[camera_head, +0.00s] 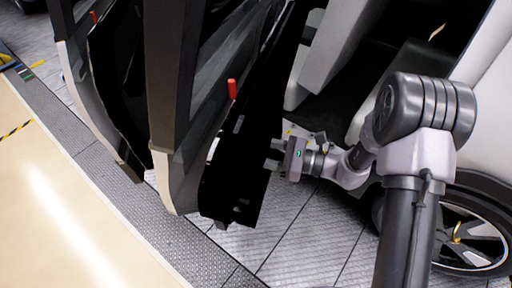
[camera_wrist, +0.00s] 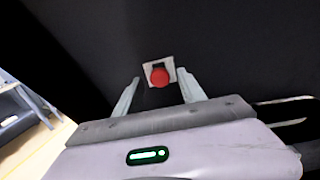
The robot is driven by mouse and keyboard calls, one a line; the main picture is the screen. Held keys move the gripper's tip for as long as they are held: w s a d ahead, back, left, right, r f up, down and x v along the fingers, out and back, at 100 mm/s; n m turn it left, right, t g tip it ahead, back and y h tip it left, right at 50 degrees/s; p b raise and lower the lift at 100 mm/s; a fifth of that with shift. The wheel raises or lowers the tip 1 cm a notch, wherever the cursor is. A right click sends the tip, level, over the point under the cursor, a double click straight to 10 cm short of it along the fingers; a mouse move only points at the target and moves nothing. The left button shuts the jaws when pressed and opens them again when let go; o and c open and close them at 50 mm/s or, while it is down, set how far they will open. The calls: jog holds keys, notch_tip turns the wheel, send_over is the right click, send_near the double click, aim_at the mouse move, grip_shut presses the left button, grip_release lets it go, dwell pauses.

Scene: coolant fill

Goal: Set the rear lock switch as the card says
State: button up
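The switch (camera_wrist: 159,76) shows in the wrist view as a red round knob on a small pale plate, set in a dark door surface. A dark slot shows at the plate's upper part. My gripper (camera_wrist: 159,84) is open, with one finger on each side of the switch in the picture and nothing between them. I cannot tell if the fingers touch the door. In the head view my gripper (camera_head: 271,155) points left at the dark edge of the open door (camera_head: 234,170); the switch is hidden there. I see no readable card.
Red pegs stand on the door tops, one on the near door (camera_head: 232,89) and one on the far door (camera_head: 93,17). A car wheel (camera_head: 475,240) is at lower right. The tiled floor (camera_head: 300,235) below my arm is clear.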

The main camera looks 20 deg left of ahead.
jog(key=shift+d+r, duration=0.1)
dwell(0.3)
jog(key=d+p, duration=0.4)
jog(key=d, duration=1.3)
jog(key=shift+d, duration=0.2)
jog(key=shift+s, duration=0.1)
jog(key=s+a+r+n+g+h, duration=0.1)
jog(key=s+r+n+g+h, duration=0.1)
jog(key=s+r+n+h, duration=0.85)
jog(key=s+d+r+n+t+h, duration=0.3)
jog(key=s+d+r+t+h, duration=0.2)
jog(key=s+d+r+t, duration=0.1)
jog(key=shift+s+r+t, duration=0.4)
jog(key=shift+r+t, duration=0.15)
jog(key=shift+t, duration=0.35)
jog(key=shift+h, duration=0.25)
dwell(1.2)
